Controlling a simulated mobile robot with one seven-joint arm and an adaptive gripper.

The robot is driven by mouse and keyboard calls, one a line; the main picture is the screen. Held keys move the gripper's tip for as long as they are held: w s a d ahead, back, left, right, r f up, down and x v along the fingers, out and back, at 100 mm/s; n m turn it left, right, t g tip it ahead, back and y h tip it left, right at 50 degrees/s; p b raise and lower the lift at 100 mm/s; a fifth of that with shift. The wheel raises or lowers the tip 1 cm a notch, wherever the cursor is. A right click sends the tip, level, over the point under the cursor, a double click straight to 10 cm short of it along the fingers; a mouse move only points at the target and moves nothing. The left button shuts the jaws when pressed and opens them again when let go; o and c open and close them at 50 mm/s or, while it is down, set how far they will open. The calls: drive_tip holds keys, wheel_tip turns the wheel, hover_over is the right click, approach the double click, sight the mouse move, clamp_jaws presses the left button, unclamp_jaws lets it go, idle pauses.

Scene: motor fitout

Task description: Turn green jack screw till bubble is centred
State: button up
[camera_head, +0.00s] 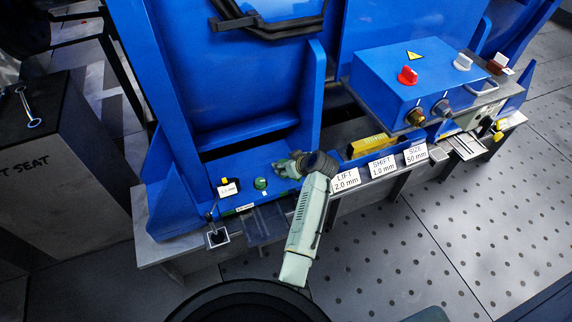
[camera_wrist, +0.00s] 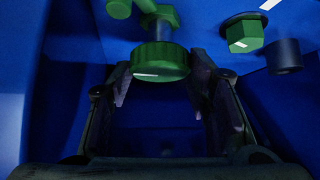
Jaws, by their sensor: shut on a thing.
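In the wrist view, a green knurled screw head (camera_wrist: 160,62) sits between the two dark fingers of my gripper (camera_wrist: 160,76), near their tips. My gripper is shut on this green jack screw, though a small gap seems to show beside the fingers. In the head view, my gripper (camera_head: 291,166) is low over the blue base, at the foot of the upright plate, and mostly hides the screw there. A green round knob (camera_head: 260,183) stands to its left. No bubble can be made out in either view.
A green hex head (camera_wrist: 243,36) and a dark cylinder (camera_wrist: 284,56) are right of the screw. A yellow block (camera_head: 370,146) lies behind labels reading LIFT, SHIFT and SIZE. A blue box (camera_head: 405,75) with red and white knobs is at right. Upright blue plates stand close behind my gripper.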

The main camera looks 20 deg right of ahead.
drive_tip(key=o, duration=1.1)
drive_tip(key=shift+o, duration=0.2)
drive_tip(key=shift+r, duration=0.1)
wheel_tip(320, 180, up, 10)
